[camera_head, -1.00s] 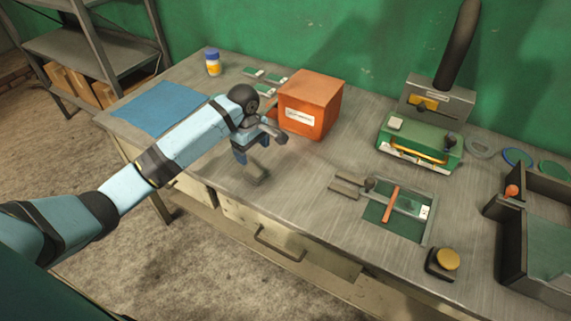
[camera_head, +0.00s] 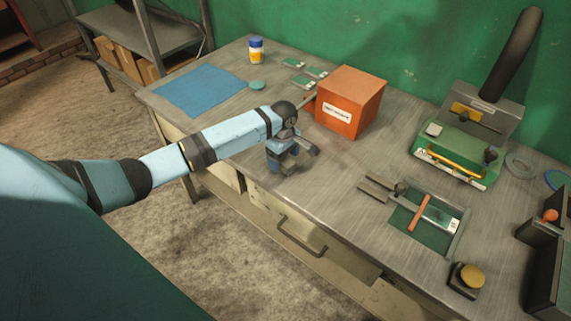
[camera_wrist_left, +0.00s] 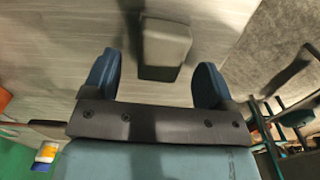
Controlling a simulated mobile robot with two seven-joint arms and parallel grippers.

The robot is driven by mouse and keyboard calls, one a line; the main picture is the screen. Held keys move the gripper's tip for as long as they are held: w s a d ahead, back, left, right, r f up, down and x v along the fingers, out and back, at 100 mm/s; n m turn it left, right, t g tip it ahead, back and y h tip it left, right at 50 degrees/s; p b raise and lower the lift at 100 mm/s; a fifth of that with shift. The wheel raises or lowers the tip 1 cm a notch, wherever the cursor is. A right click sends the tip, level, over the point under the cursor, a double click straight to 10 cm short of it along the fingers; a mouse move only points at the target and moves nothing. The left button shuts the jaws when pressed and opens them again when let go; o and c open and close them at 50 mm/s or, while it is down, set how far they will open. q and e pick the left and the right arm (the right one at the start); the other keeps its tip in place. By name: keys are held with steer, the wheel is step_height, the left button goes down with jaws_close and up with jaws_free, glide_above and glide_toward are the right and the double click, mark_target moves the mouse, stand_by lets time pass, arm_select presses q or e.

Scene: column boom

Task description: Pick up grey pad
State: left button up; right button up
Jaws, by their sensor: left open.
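The grey pad (camera_wrist_left: 165,48) is a small block with a paler top, lying on the worktable's grey top near its front edge. In the left wrist view it sits just ahead of and between the two blue fingers. My left gripper (camera_wrist_left: 156,70) is open, with nothing between its fingers held. In the head view my left gripper (camera_head: 288,162) is low over the table, left of the orange box, and mostly hides the pad. My right gripper is not in view.
An orange box (camera_head: 349,103) stands right of my left gripper. A blue mat (camera_head: 199,91) and a blue-capped bottle (camera_head: 256,50) lie farther left and back. A green fixture tray (camera_head: 424,222), green machine (camera_head: 455,153) and yellow-topped button (camera_head: 470,276) are to the right.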

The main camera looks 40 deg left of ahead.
mark_target(284, 159)
arm_select(q)
step_height(284, 159, down, 2)
steer(key=shift+f, duration=0.15)
steer(key=c, duration=1)
step_height(284, 159, up, 20)
steer(key=shift+r, duration=0.1)
